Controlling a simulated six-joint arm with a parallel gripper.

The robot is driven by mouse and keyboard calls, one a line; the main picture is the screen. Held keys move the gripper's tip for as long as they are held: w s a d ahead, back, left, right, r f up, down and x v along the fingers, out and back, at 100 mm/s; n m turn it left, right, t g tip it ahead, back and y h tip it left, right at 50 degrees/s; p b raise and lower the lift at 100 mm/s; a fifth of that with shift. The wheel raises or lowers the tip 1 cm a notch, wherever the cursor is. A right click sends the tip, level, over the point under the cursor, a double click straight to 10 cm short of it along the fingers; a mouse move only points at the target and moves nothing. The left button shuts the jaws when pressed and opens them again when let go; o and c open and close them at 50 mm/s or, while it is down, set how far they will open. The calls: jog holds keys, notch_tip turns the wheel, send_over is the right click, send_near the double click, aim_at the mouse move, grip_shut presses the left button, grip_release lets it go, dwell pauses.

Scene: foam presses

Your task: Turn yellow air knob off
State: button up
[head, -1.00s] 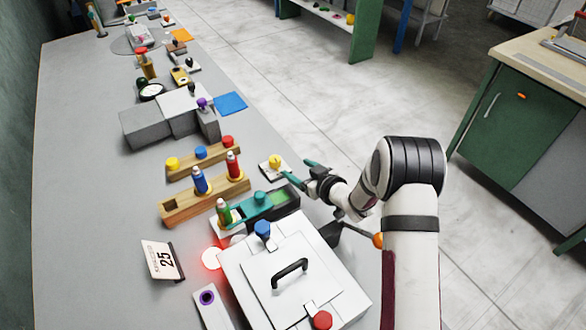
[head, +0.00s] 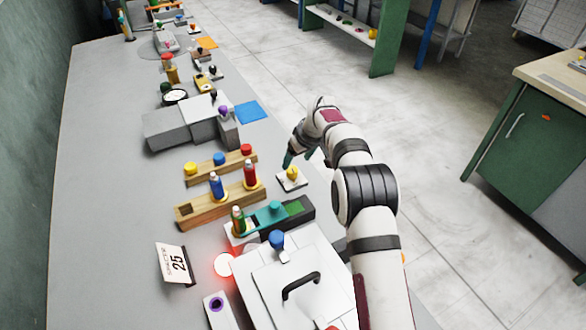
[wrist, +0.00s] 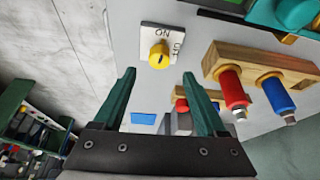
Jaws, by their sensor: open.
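The yellow air knob (head: 293,175) sits on a small white plate (head: 285,186) near the bench's right edge. In the wrist view the knob (wrist: 158,56) is upper centre, on the plate (wrist: 172,38) with "ON" and a partly hidden second label. My gripper (wrist: 159,74) is open, its two green fingers apart and empty. The knob appears beyond the fingertips, between their lines; I see no contact. In the head view my gripper (head: 288,160) is just behind the knob, one green finger showing and the rest hidden by the wrist.
Wooden racks with a blue bottle (head: 216,186) and a red bottle (head: 249,174) stand left of the knob. A green-and-teal device (head: 285,214) and a white press with a black handle (head: 300,284) are nearer. A blue mat (head: 251,112) lies farther back. Floor is open right of the bench.

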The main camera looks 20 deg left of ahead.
aim_at(293, 170)
jog(key=x, duration=0.7)
grip_shut()
